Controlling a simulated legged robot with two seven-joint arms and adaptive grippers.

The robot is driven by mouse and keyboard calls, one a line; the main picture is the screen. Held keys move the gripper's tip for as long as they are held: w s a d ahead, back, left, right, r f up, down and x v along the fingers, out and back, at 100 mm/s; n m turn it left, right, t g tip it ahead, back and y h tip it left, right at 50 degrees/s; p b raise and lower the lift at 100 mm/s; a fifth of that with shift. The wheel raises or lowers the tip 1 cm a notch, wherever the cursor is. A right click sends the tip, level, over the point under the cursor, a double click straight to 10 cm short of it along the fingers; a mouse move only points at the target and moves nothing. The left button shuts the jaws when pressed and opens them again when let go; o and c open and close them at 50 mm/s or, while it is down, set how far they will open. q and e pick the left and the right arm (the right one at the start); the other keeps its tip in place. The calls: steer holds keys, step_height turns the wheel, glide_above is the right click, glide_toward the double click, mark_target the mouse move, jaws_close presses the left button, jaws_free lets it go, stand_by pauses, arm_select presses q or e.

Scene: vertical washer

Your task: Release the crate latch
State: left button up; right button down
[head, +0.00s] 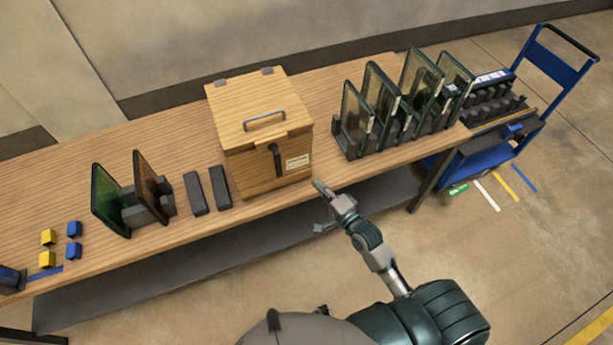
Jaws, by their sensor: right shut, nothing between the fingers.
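The wooden crate (243,121) stands on the wooden workbench with its lid down. A metal handle (265,121) sits on top of the lid. The black latch (276,159) is on the crate's front face, beside a small white label. My right gripper (319,206) is in front of the bench, to the lower right of the crate and apart from the latch. It is shut and holds nothing. My left gripper is not in view.
Dark-framed glass panels (408,98) stand in a rack right of the crate. Two black blocks (206,190) and two coloured panels (130,192) stand left of it. A blue cart (490,150) is at the right. The bench front edge lies near my right gripper.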

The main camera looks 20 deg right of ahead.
mark_target(277, 161)
steer(key=w+a+p, duration=0.2)
steer(key=w+a, duration=0.4)
steer(key=w, duration=0.2)
steer(key=shift+w+a, duration=0.25)
steer(key=shift+w+d, duration=0.1)
